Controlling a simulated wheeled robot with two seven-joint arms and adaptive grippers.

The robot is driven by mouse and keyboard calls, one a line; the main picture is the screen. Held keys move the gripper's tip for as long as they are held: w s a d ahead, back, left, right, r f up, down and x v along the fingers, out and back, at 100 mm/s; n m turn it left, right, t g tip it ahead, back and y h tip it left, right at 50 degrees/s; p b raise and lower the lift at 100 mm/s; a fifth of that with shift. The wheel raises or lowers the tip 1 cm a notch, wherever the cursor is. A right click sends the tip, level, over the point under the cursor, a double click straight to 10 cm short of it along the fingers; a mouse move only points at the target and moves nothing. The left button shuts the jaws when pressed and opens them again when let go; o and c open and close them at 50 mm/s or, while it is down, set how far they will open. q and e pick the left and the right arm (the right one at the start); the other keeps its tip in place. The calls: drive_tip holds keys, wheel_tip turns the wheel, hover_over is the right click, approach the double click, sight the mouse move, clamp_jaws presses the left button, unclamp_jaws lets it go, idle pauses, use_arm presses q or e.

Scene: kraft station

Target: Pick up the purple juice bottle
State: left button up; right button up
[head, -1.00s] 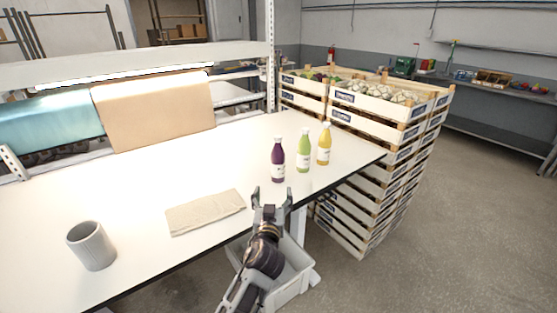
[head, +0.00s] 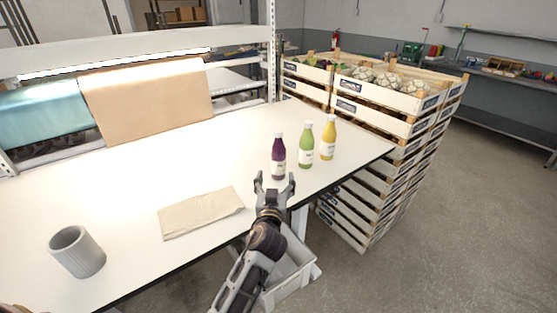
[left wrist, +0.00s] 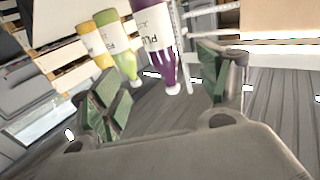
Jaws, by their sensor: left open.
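The purple juice bottle (head: 278,158) stands upright on the white table, leftmost of three bottles, with a white cap and label. My left gripper (head: 273,183) is open and empty, just in front of it at the table's front edge. In the left wrist view the purple bottle (left wrist: 154,32) appears upside down between the open fingers (left wrist: 160,88), beyond them and nearer the right finger. The green bottle (head: 306,146) stands just right of the purple one, and the yellow bottle (head: 328,138) is right of that. I do not see my right gripper.
A folded beige cloth (head: 200,213) lies left of my gripper, and a grey cup (head: 77,252) stands at the lower left. Stacked wooden crates (head: 385,125) stand beyond the table's right end. A grey bin (head: 290,280) is below the front edge.

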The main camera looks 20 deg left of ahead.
sight(278, 161)
use_arm(q)
drive_tip(key=shift+x, duration=1.1)
drive_tip(key=shift+p+x, duration=0.4)
drive_tip(key=shift+x, duration=1.45)
drive_tip(key=shift+p+x, duration=0.4)
drive_tip(key=shift+x, duration=0.85)
drive_tip(key=shift+w, duration=0.1)
use_arm(e)
drive_tip(key=shift+w+a+r, duration=0.15)
drive_tip(key=shift+a+r, duration=0.3)
drive_tip(key=shift+a, duration=0.15)
drive_tip(key=shift+w+a+r, duration=0.15)
drive_tip(key=shift+a+r, duration=0.3)
drive_tip(key=shift+a, duration=0.1)
drive_tip(key=shift+d, duration=0.2)
